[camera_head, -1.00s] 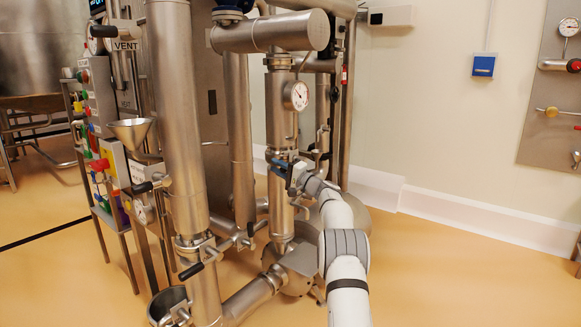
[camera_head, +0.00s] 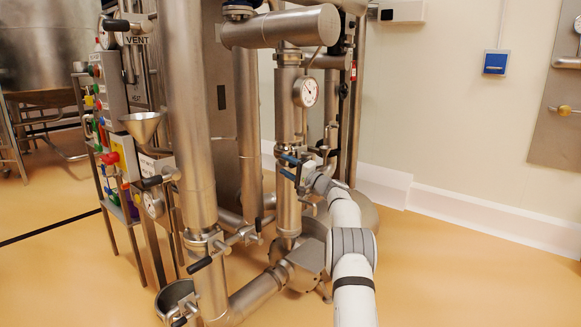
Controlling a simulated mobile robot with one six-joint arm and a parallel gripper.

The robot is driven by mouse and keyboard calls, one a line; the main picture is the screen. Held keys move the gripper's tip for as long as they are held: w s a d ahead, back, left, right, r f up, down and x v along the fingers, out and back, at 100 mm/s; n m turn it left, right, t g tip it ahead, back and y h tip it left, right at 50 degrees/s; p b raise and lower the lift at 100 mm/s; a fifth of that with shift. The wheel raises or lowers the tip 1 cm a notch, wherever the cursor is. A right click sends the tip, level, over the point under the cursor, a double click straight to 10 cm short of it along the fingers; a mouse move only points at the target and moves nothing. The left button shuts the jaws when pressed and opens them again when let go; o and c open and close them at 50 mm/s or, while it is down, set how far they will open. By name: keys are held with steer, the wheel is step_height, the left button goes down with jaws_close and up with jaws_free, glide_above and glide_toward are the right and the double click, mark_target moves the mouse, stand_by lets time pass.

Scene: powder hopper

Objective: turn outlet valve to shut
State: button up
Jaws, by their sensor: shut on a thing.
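My gripper (camera_head: 299,171) is at the middle vertical pipe (camera_head: 289,207), below the round pressure gauge. It is small in the view and partly hidden by my wrist. Its jaws are shut on what looks like the blue valve handle (camera_head: 288,160) on that pipe. I cannot read the handle's exact angle or any valve label there. My white arm reaches in from the bottom right.
A round gauge (camera_head: 306,92) sits just above my gripper. A thick steel pipe (camera_head: 187,120) with black-handled valves stands to the left. A panel of coloured knobs (camera_head: 112,150) and a funnel (camera_head: 141,126) are further left. The floor (camera_head: 440,285) at right is clear.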

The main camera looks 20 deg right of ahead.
steer(key=shift+d+f, duration=0.15)
steer(key=shift+f, duration=0.1)
steer(key=p+v, duration=0.1)
steer(key=v, duration=0.6)
steer(key=shift+s, duration=0.4)
steer(key=shift+r, duration=0.15)
